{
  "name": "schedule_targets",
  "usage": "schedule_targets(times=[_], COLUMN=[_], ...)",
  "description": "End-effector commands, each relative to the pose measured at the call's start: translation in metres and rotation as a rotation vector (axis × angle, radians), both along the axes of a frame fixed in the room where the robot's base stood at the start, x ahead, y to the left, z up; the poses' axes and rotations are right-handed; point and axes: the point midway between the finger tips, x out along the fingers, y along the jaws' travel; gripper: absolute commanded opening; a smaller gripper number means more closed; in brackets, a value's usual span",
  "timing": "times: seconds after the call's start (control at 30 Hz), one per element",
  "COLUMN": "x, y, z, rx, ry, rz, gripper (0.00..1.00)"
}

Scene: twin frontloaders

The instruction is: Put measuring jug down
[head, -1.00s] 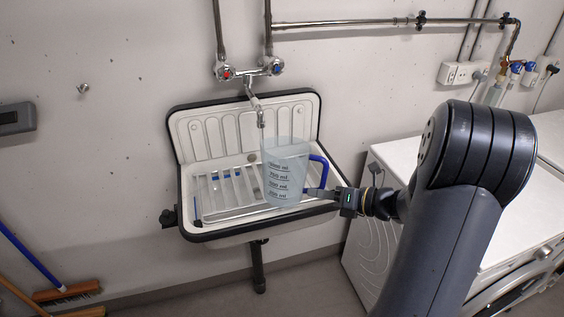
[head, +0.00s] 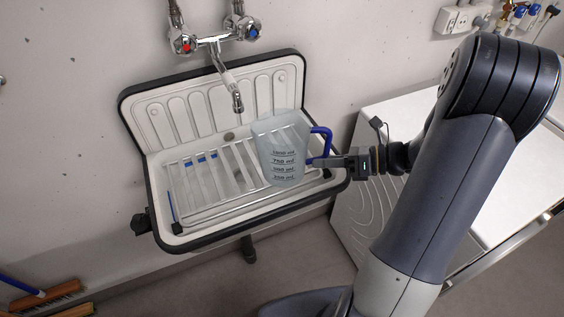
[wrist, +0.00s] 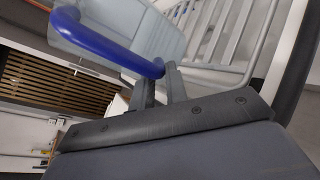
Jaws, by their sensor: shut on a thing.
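The measuring jug (head: 280,158) is translucent with dark volume marks and a blue handle (head: 323,143). It is upright at the right side of the sink's slatted rack (head: 208,182). I cannot tell whether its base touches the rack. My gripper (head: 318,162) comes from the right and is shut on the lower part of the handle. In the wrist view the fingers (wrist: 160,88) close around the end of the blue handle (wrist: 105,45), and the jug's wall (wrist: 130,22) shows beyond it.
The white sink (head: 160,215) has a dark rim. A tap (head: 236,100) hangs over it, left of the jug. A white machine (head: 360,205) stands at the right, below my arm. Brooms (head: 45,297) lie at the lower left. The rack's left part is clear.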

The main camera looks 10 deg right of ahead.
Motion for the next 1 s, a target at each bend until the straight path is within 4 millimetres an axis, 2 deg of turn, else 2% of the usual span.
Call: schedule_targets(times=[0.03,0.2,0.4,0.57,0.8,1.0], x=[0.003,0.015,0.026,0.029,0.029,0.029], y=[0.014,0.052,0.083,0.090,0.090,0.090], z=[0.001,0.001,0.001,-0.001,-0.029,-0.035], rx=[0.001,0.001,0.001,0.001,0.002,0.001], ry=[0.001,0.000,0.000,0.001,0.004,0.000], rz=[0.008,0.007,0.002,-0.002,-0.002,-0.002], gripper=[0.00,0.00,0.00,0.00,0.00,0.00])
